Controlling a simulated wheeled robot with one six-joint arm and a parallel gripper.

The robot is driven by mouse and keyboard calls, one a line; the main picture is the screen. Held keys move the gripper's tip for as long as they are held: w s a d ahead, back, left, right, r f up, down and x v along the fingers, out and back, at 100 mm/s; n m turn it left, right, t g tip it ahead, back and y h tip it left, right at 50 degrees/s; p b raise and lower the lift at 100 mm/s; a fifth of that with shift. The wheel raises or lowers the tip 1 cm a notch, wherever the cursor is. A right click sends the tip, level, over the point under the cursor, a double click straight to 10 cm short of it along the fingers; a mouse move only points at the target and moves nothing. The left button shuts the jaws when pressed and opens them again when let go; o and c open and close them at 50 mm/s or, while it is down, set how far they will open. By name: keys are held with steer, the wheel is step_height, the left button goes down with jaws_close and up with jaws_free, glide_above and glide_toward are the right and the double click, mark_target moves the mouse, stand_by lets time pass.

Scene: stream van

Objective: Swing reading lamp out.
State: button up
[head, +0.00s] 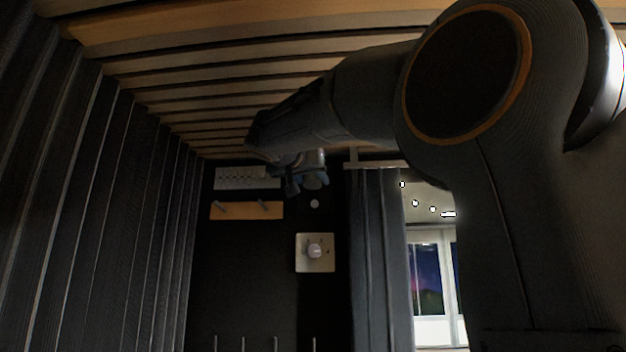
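I cannot make out a reading lamp for certain in the head view. My gripper (304,183) is at the far end of my arm, high up in front of the dark back wall. It is small and dark with bluish finger parts, and I cannot tell whether it is open or shut. A small pale round piece (314,204) shows on the wall just below it in the picture; what it is I cannot tell. My arm and gripper hide part of the upper wall and ceiling.
The back wall bears a pale slotted panel (236,178), a wooden peg rail (246,211), and a square plate with a round knob (314,253). A grey curtain (376,260) hangs right of them, beside a window (427,280). Ribbed dark wall (90,200) lies left; slatted ceiling (200,70) is close above.

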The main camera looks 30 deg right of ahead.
steer(key=shift+s+r+y+p, duration=0.15)
steer(key=shift+r+y+p, duration=0.15)
steer(key=shift+p, duration=0.65)
steer(key=shift+c, duration=0.5)
steer(key=shift+a+f+g+p, duration=0.1)
steer(key=shift+g+p, duration=0.3)
steer(key=shift+p, duration=0.1)
steer(key=shift+y, duration=0.3)
steer(key=shift+f, duration=0.15)
steer(key=o, duration=1)
steer(key=shift+o, duration=0.2)
steer(key=b+v, duration=0.4)
steer(key=v, duration=0.4)
